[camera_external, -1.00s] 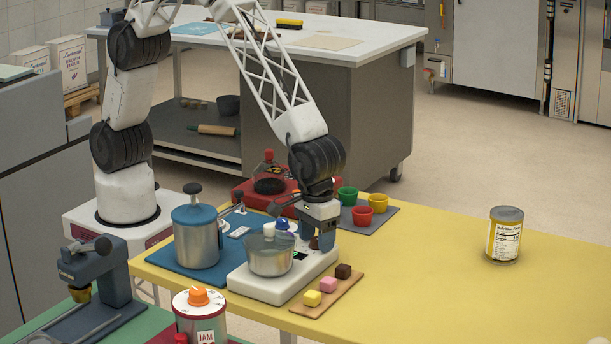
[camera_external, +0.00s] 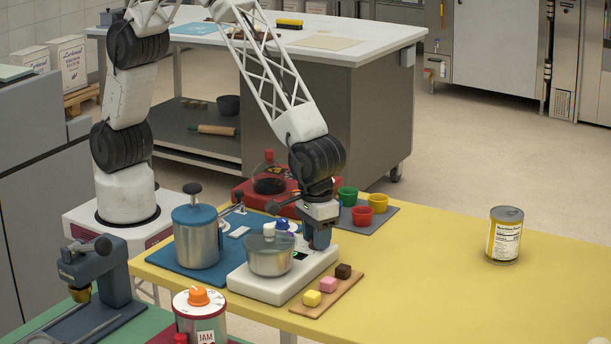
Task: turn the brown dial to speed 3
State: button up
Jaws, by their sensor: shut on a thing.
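My gripper (camera_external: 318,242) points straight down at the back right of the white mixer base (camera_external: 285,288), next to the small green-lit display (camera_external: 297,255). It is shut, with its fingers low on the base. The brown dial is hidden behind the fingers, at the spot they close on; its pointer and speed marks cannot be read. A metal bowl (camera_external: 269,258) sits on the front left of the base. A blue knob (camera_external: 281,225) shows behind the bowl, left of my gripper.
A blue-lidded pot (camera_external: 197,240) stands left of the base on a blue mat. A board with pink, yellow and brown cubes (camera_external: 328,298) lies in front. Coloured cups (camera_external: 361,216) stand behind right. A can (camera_external: 504,235) stands far right; the yellow table between is clear.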

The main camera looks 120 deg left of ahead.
jog(key=m, duration=0.5)
jog(key=shift+m, duration=0.3)
jog(key=m, duration=1)
jog(key=shift+m, duration=0.4)
jog(key=m, duration=0.4)
jog(key=shift+m, duration=0.4)
jog(key=o, duration=0.9)
jog(key=shift+r, duration=0.15)
jog(key=shift+r, duration=3.8)
